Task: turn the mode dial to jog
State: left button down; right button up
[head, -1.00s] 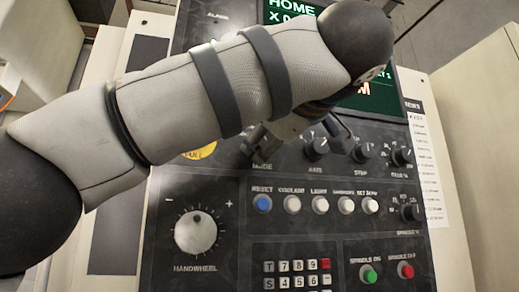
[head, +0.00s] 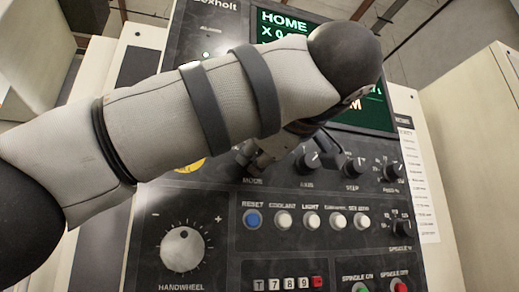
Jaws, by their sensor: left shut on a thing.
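The mode dial is at the MODE label (head: 252,181) on the black control panel (head: 200,200); the dial itself is mostly hidden by my left gripper (head: 252,158). The gripper reaches down over the panel from the end of my left arm and is shut on the mode dial. Which way the dial points cannot be made out. The green screen (head: 283,24) at the top reads HOME and is partly covered by my arm. My right gripper is out of view.
The axis dial (head: 308,161), step dial (head: 353,167) and another dial (head: 393,170) stand close to the right. Below are a row of push buttons (head: 282,220) and the handwheel (head: 183,250). A yellow stop label (head: 190,165) shows beneath my forearm.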

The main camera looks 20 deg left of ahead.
pick_arm(q)
jog(key=n, duration=0.3)
jog(key=shift+n, duration=2.1)
jog(key=c, duration=1.2)
grip_release()
jog(key=shift+c, duration=0.2)
jog(key=shift+w, duration=0.15)
